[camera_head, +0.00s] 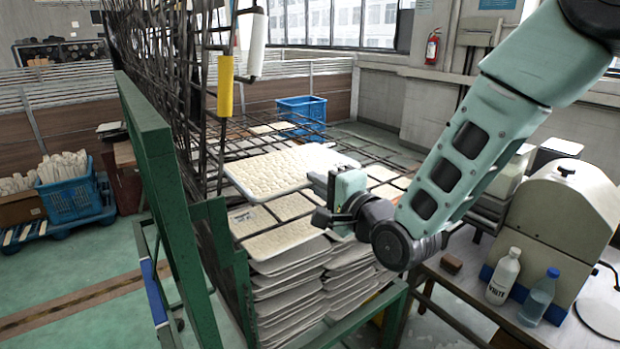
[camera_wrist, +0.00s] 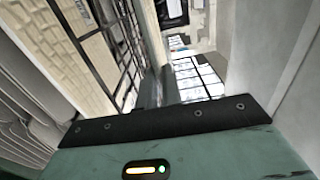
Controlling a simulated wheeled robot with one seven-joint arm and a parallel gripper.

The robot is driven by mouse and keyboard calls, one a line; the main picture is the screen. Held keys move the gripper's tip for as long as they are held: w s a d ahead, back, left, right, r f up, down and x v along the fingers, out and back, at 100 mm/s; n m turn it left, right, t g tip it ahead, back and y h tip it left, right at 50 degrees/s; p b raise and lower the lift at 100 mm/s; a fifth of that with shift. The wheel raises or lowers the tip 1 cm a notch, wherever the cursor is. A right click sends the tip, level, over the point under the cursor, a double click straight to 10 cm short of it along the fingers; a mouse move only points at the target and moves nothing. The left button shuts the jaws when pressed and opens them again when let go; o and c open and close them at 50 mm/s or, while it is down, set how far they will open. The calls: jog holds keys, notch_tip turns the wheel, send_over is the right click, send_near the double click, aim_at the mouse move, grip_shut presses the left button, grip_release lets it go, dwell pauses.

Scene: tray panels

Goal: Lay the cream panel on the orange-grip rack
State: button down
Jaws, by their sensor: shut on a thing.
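The cream panel (camera_head: 285,168), a pale sheet with a bumpy surface, lies roughly level over the black wire racks in the head view. My gripper (camera_head: 322,186) is shut on its right-hand edge. Whether the panel touches the wires below cannot be told. A yellow-orange grip (camera_head: 225,88) hangs on the upright wire racks at left, and a white grip (camera_head: 257,45) is beside it. A level wire rack (camera_head: 375,152) spreads under and behind the panel. In the wrist view, my gripper's green body fills the bottom and the fingertips are hidden.
A green frame (camera_head: 150,150) stands at left. Stacked pale trays (camera_head: 285,300) sit below the level racks. A table at right holds a cream machine (camera_head: 560,215), a white bottle (camera_head: 504,275) and a blue-capped bottle (camera_head: 538,298). A blue crate (camera_head: 301,110) stands behind.

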notch_tip(320, 180, down, 8)
jog(key=b, duration=0.5)
jog(key=shift+f, duration=0.15)
jog(key=shift+f+b, duration=0.25)
jog(key=shift+b, duration=0.2)
dwell(0.8)
jog(key=c, duration=1.5)
grip_release()
jog(key=shift+f+b, duration=0.4)
jog(key=shift+b, duration=0.2)
jog(key=shift+s+d, duration=0.15)
jog(key=shift+s, duration=0.05)
jog(key=b+v, duration=0.2)
jog(key=v, duration=0.4)
jog(key=shift+s+d, duration=0.2)
jog(key=shift+s, duration=0.05)
dwell(0.4)
